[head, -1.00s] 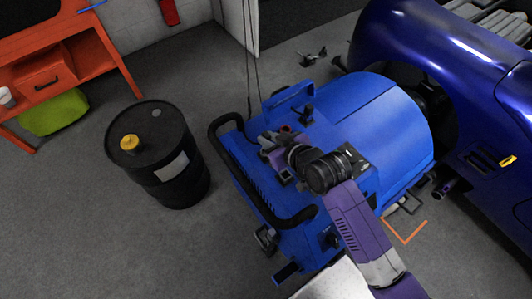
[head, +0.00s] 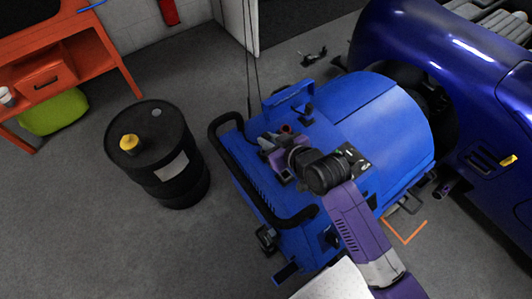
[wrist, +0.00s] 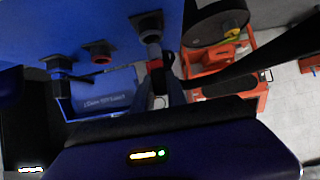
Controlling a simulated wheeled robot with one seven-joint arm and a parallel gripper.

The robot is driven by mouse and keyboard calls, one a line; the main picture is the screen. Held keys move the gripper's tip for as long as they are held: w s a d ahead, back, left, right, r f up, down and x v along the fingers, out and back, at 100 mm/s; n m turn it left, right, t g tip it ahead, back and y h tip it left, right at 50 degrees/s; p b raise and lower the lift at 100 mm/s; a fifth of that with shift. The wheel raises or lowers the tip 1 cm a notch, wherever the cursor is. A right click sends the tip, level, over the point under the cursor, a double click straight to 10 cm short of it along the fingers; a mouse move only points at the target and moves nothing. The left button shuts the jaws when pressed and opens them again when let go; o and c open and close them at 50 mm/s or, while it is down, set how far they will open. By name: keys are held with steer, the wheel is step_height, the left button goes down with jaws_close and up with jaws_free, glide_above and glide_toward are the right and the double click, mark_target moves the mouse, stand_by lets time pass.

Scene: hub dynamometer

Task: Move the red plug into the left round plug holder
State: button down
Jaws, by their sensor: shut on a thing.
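My gripper (wrist: 158,78) is shut on the red plug (wrist: 155,64), whose red part shows between the fingers in the wrist view. The plug is lined up with a round holder (wrist: 145,22) on the blue machine, the left one in the head view. They appear to meet there; I cannot tell how deep the plug sits. A second round holder (wrist: 97,49) with a reddish mouth looks empty; it also shows in the head view (head: 286,129). A black plug (wrist: 60,64) sits at a third holder. In the head view my gripper (head: 270,141) hides the red plug.
The blue machine (head: 375,125) has a black tube handle (head: 225,160) along its left side. A black drum (head: 150,185) with a yellow cap stands left of it. A blue car (head: 480,80) is at the right, and a red workbench (head: 90,60) at the back left.

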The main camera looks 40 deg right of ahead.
steer(key=shift+f, duration=0.1)
steer(key=shift+f+b, duration=0.3)
steer(key=shift+f, duration=0.05)
steer(key=shift+f+b, duration=0.65)
steer(key=shift+f, duration=0.4)
steer(key=c, duration=1.3)
jaws_free()
steer(key=shift+o, duration=0.2)
step_height(320, 180, up, 20)
